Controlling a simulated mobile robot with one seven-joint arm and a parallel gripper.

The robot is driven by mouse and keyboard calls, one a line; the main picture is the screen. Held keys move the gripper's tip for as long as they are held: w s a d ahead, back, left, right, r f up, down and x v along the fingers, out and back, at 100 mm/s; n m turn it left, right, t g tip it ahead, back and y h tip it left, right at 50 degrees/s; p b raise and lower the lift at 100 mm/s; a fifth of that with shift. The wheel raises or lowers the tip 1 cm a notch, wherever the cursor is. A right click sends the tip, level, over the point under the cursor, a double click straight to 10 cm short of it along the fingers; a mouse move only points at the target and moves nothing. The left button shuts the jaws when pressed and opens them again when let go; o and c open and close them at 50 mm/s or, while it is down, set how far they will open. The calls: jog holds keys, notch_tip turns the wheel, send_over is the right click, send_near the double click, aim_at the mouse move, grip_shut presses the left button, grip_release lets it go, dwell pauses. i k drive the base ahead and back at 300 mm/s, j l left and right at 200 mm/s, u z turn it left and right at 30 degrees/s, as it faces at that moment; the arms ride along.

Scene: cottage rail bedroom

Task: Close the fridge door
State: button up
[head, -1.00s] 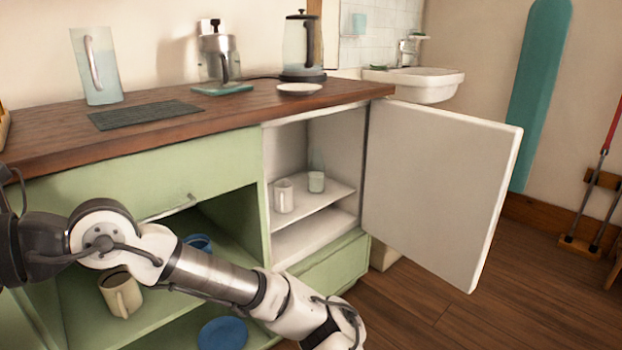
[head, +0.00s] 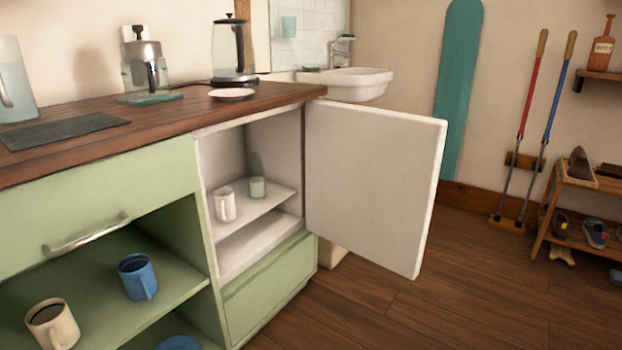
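The fridge door (head: 372,182) is a flat white panel in the middle of the head view. It stands wide open, swung out to the right of the fridge (head: 224,240). The fridge is a small white compartment built in under the wooden counter, with its inside in plain view. A white mug (head: 224,205) and a small pale green cup (head: 257,187) stand on its shelf. My gripper and arm are outside the view, so nothing of mine is seen touching the door.
The wooden counter (head: 150,121) carries a kettle, a coffee maker, a plate and a pitcher. The green cabinet (head: 95,205) has open shelves with mugs. The wooden floor (head: 400,310) before and right of the door is clear. A shoe rack (head: 575,205) stands far right.

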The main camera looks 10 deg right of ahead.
aim_at(372, 174)
jog(key=l+u, duration=0.1)
jog(key=u, duration=0.25)
jog(key=i+l+u, duration=0.1)
jog(key=u, duration=0.25)
jog(key=l+u, duration=0.2)
jog(key=u, duration=0.15)
jog(key=l+u, duration=0.3)
jog(key=l, duration=0.2)
jog(key=i+l+u, duration=0.1)
jog(key=l+u, duration=0.15)
jog(key=l, duration=0.25)
jog(key=l+u, duration=0.15)
jog(key=l, duration=0.35)
jog(key=k+l+u, duration=0.2)
jog(key=l, duration=0.8)
jog(key=k+l, duration=0.15)
jog(key=l, duration=0.4)
jog(key=l+u, duration=0.1)
jog(key=l, duration=0.4)
jog(key=k+l, duration=0.15)
jog(key=l, duration=0.35)
jog(key=k+l, duration=0.1)
jog(key=l, duration=0.45)
jog(key=k+l+u, duration=0.1)
jog(key=l, duration=0.4)
jog(key=k+l, duration=0.35)
jog(key=l, duration=0.2)
jog(key=k+l+u, duration=0.1)
jog(key=k+l, duration=0.2)
jog(key=l, duration=0.25)
